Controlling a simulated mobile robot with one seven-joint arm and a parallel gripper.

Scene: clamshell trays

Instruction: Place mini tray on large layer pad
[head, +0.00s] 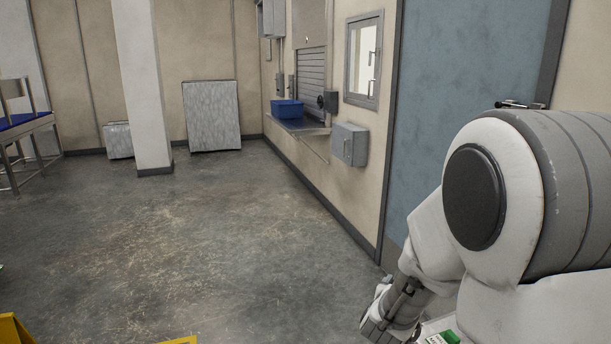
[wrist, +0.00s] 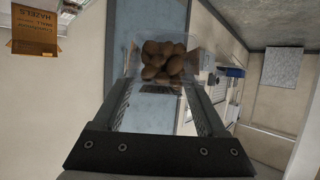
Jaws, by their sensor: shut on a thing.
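The mini tray (wrist: 188,60) is a clear plastic clamshell with several brown round items in it. In the wrist view it sits at the fingertips of my gripper (wrist: 158,86), which is shut on it, one finger on each side. The tray's lower edges are hard to make out through the clear plastic. I cannot identify a large layer pad in either view.
A cardboard box (wrist: 35,31) marked HAZELS shows in the wrist view. In the head view, a blue bin (head: 287,109) stands on a wall ledge, grey panels (head: 212,117) lean at the back, and a blue door (head: 455,90) is close right. The middle floor is clear.

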